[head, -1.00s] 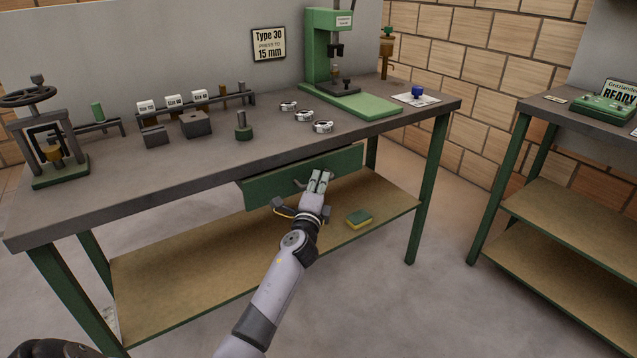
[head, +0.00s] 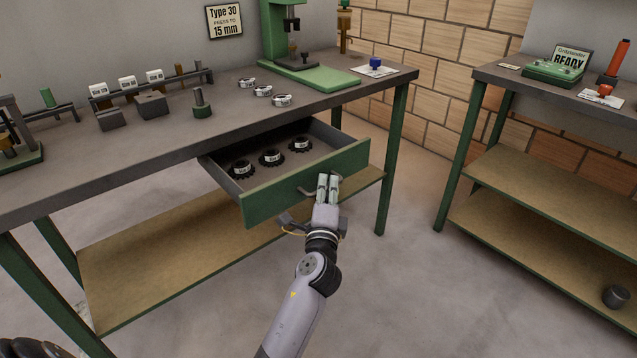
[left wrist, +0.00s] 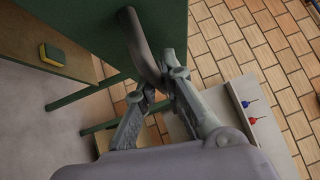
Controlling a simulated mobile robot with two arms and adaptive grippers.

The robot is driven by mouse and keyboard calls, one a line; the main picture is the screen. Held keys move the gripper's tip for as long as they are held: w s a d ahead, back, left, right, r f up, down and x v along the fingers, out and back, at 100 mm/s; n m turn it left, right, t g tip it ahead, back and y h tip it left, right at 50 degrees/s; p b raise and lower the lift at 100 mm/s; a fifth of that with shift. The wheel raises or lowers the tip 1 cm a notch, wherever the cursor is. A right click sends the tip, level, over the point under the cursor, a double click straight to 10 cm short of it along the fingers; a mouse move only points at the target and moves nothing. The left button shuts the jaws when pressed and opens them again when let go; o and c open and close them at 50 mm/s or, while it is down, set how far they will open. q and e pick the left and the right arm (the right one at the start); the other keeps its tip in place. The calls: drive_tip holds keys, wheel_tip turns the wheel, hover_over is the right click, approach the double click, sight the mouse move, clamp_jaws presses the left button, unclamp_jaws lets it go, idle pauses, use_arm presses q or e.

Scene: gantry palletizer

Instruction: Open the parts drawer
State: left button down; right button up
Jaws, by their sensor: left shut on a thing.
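The parts drawer (head: 308,183) has a green front and stands pulled out from under the workbench. Several dark toothed parts with white labels (head: 271,158) lie in a row inside it. My left gripper (head: 328,184) is shut on the drawer's grey bar handle, at the drawer front. In the left wrist view the handle (left wrist: 142,48) curves down between the fingers of the left gripper (left wrist: 158,88). The fingers hide part of the handle in the head view. My right gripper is not in view.
The workbench top (head: 150,155) carries a green press (head: 285,45), metal rings (head: 263,91) and small blocks. A lower shelf (head: 130,265) lies below the drawer. A second bench (head: 535,90) stands at the right. Open floor lies in front.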

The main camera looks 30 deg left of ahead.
use_arm(q)
drive_tip(key=shift+s+d+f, duration=0.1)
drive_tip(key=shift+d, duration=0.05)
drive_tip(key=c, duration=1.7)
unclamp_jaws()
drive_tip(key=v, duration=0.7)
drive_tip(key=shift+s+d, duration=0.1)
drive_tip(key=shift+s, duration=0.05)
